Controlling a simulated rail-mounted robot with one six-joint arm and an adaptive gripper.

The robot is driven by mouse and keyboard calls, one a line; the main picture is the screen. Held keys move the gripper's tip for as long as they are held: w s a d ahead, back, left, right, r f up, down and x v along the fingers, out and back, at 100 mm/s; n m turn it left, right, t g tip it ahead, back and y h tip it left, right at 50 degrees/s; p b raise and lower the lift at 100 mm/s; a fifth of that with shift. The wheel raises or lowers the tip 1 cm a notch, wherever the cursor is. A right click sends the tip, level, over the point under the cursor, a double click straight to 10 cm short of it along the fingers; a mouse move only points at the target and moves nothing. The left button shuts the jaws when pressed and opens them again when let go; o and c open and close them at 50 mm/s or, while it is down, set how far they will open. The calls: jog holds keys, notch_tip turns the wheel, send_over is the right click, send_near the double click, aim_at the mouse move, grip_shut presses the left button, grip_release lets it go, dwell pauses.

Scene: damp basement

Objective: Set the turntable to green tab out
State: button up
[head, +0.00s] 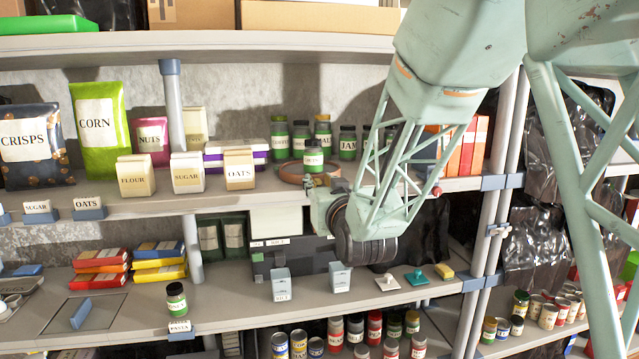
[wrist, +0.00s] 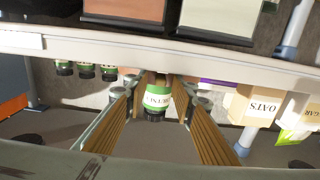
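The turntable (head: 291,172) is a low, round brown piece on the middle shelf, partly hidden behind my gripper and a jar. No green tab can be made out on it. A green jar with a dark lid and white label (head: 313,155) stands at the turntable's front right. The same jar (wrist: 156,98) shows in the wrist view beyond and between my fingertips. My gripper (head: 322,186) is at the shelf edge, just in front of the turntable. In the wrist view my gripper (wrist: 160,98) has its fingers wide apart, with no visible contact on the jar.
Several green jars (head: 347,142) stand behind and right of the turntable. An oats box (head: 239,170) and a purple-and-white package (head: 222,154) are to its left. The upper shelf (head: 220,42) runs overhead. Orange boxes (head: 470,145) stand right of my arm.

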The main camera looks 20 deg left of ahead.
jog(key=shift+c, duration=0.2)
grip_shut()
